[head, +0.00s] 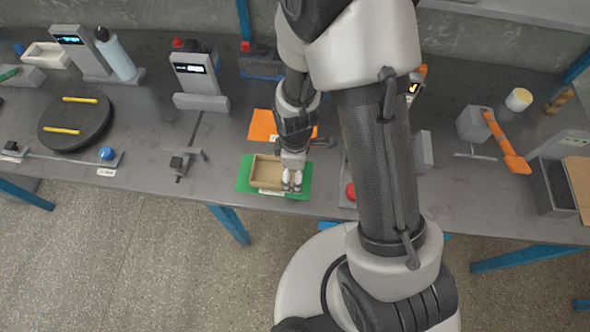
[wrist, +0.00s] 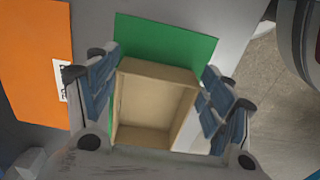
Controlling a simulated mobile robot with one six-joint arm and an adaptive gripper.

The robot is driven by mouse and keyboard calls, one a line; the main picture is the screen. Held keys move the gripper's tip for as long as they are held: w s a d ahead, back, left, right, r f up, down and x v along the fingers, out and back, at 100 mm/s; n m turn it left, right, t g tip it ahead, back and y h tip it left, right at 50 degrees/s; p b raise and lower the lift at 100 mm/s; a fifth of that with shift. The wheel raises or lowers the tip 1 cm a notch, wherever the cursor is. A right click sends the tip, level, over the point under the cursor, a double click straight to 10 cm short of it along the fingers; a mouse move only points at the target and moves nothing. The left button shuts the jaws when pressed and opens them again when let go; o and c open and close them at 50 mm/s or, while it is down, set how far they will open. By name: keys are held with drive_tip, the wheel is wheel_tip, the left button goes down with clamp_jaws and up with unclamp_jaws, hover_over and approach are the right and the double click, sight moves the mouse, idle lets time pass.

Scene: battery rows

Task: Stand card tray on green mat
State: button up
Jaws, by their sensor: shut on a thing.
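The card tray (head: 263,186) is a shallow open box of light brown card, seen empty in the wrist view (wrist: 160,70). My gripper (head: 291,182) is shut on it at its right end in the head view. In the wrist view the two blue-padded fingers (wrist: 162,64) flank the tray on both sides. The green mat (head: 243,176) lies under the tray and shows around it; it also shows in the wrist view (wrist: 165,42). The tray looks level within the mat's outline. I cannot tell whether its base touches the mat.
An orange mat (head: 262,125) lies just behind the green one. A red ball-shaped knob (head: 351,191) is to the right, partly behind my arm. A small block fixture (head: 178,163) stands to the left. The table's front edge is close to the green mat.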

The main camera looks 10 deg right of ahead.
drive_tip(key=shift+f, duration=0.15)
drive_tip(key=o, duration=1)
drive_tip(key=shift+o, duration=0.2)
wheel_tip(320, 180, up, 26)
drive_tip(key=s+d+m+t+p, duration=0.2)
drive_tip(key=d+m+p, duration=0.1)
drive_tip(key=m+p, duration=0.25)
drive_tip(key=s+d+r+m+t, duration=0.2)
drive_tip(key=s+r+m, duration=0.6)
drive_tip(key=s+r, duration=0.2)
drive_tip(key=shift+s+d+t+b, duration=0.2)
drive_tip(key=shift+d+t+b, duration=0.1)
drive_tip(key=shift+d+b, duration=0.15)
